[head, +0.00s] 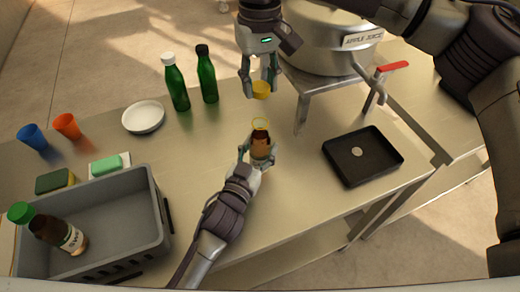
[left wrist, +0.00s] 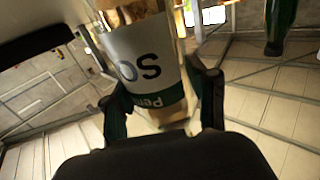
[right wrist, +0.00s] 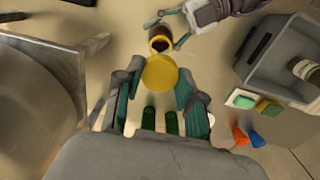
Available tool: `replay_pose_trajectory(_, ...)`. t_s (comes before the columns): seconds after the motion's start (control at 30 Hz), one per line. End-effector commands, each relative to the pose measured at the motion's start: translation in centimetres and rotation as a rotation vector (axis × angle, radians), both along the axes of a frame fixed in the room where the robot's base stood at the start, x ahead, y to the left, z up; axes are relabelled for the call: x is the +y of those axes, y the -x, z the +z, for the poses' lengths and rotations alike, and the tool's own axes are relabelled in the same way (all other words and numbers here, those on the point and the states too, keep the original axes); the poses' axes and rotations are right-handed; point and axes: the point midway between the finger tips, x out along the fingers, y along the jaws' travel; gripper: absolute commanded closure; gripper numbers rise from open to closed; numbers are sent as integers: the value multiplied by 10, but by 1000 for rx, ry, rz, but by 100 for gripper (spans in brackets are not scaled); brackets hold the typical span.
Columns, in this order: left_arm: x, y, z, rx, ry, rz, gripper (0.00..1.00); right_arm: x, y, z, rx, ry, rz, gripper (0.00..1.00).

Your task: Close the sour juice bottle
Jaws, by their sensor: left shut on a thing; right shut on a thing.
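The sour juice bottle (head: 261,146) is brown with an open mouth and a yellow ring at its neck. In the left wrist view its label (left wrist: 140,55) shows the letters "SO". My left gripper (head: 259,157) is shut around the bottle's body, above or on the steel table; I cannot tell which. My right gripper (head: 261,87) is shut on a yellow cap (head: 261,91), apart from the bottle and higher in the head view. In the right wrist view the cap (right wrist: 160,73) lies between the fingers, with the bottle's dark mouth (right wrist: 159,43) just beyond it.
A grey crate (head: 155,205) at left holds a brown bottle with a green cap (head: 21,212). Two green bottles (head: 176,88), a white plate (head: 143,117) and orange and blue cups (head: 67,126) stand behind. A black tray (head: 385,172) and a steel press (head: 325,45) are at right.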

Motion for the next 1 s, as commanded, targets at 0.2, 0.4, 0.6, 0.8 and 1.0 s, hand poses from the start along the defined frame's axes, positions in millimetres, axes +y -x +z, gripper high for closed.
replay_pose_trajectory(0.2,0,0,0,-1,0,0,100,0,1,-27,4,1,1,73)
replay_pose_trajectory(0.4,0,0,0,-1,0,0,100,0,1,-48,0,0,0,73)
replay_pose_trajectory(0.6,0,0,0,-1,0,0,100,0,1,-49,-1,1,0,73)
replay_pose_trajectory(0.8,0,0,0,-1,0,0,100,0,1,-49,-1,1,0,73)
replay_pose_trajectory(1.0,0,0,0,-1,0,0,100,0,1,-52,0,0,0,73)
